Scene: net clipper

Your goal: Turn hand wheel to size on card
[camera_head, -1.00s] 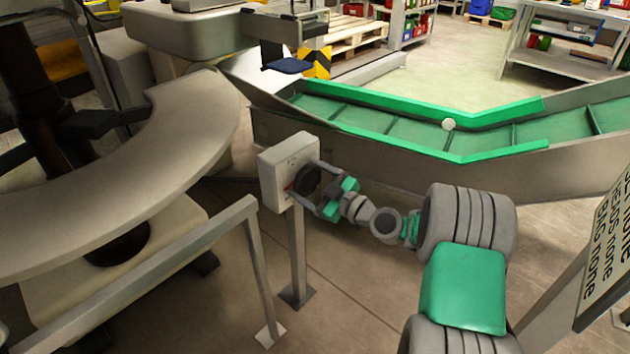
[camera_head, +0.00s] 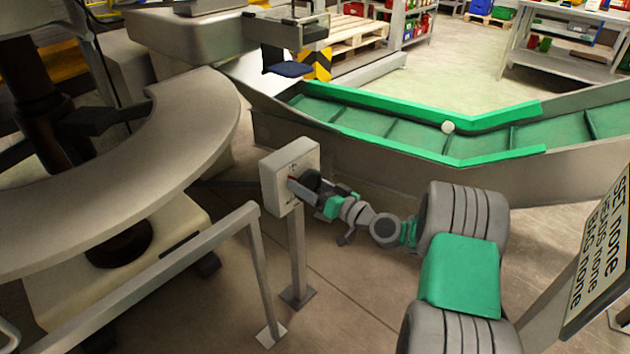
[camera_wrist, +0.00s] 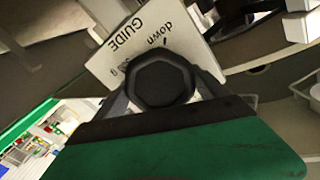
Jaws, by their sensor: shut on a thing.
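The hand wheel (camera_wrist: 160,83) is a dark, many-sided knob in the wrist view, on a pale box (camera_head: 284,180) that stands on a grey post. The box face (camera_wrist: 112,65) carries the words "GUIDE" and "down". My gripper (camera_head: 318,190) reaches the box from the right, and its two fingers (camera_wrist: 163,88) are shut on the hand wheel, one on each side. In the head view the gripper hides most of the wheel. The card (camera_head: 600,255) at the right edge reads "SET none", with more lines ending in "none" below.
A green-edged conveyor (camera_head: 400,140) runs behind the post, with a small white ball (camera_head: 448,127) on it. A grey rail (camera_head: 190,250) stands left of the post, close to it. A curved grey table (camera_head: 150,190) fills the left. Bare floor lies below my arm.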

